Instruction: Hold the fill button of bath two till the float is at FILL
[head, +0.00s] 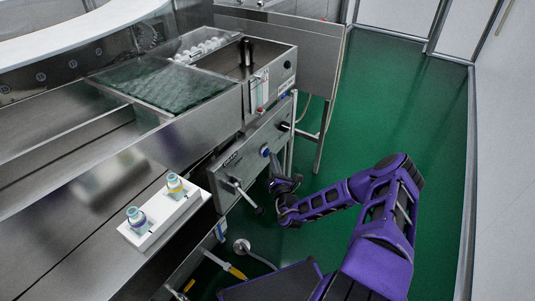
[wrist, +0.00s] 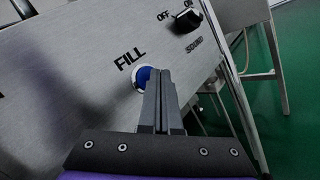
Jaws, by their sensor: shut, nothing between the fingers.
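The blue fill button (wrist: 141,77) sits below the word FILL on a steel front panel in the wrist view. In the head view the button (head: 264,151) is small, right at my fingertips. My gripper (wrist: 157,75) is shut and empty, and its tips cover the button's right part. It also shows in the head view (head: 271,158), reaching to the panel from the right. I cannot tell whether the button is pressed in. A white gauge with red marks (head: 260,91) is on the bath's front above the panel; its float is too small to read.
A black OFF/ON knob (wrist: 188,21) is right of the button. A lever handle (head: 246,196) sticks out of the panel left of my gripper. A white holder (head: 160,222) with two bottles stands on the left counter. Green floor (head: 390,110) is open at the right.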

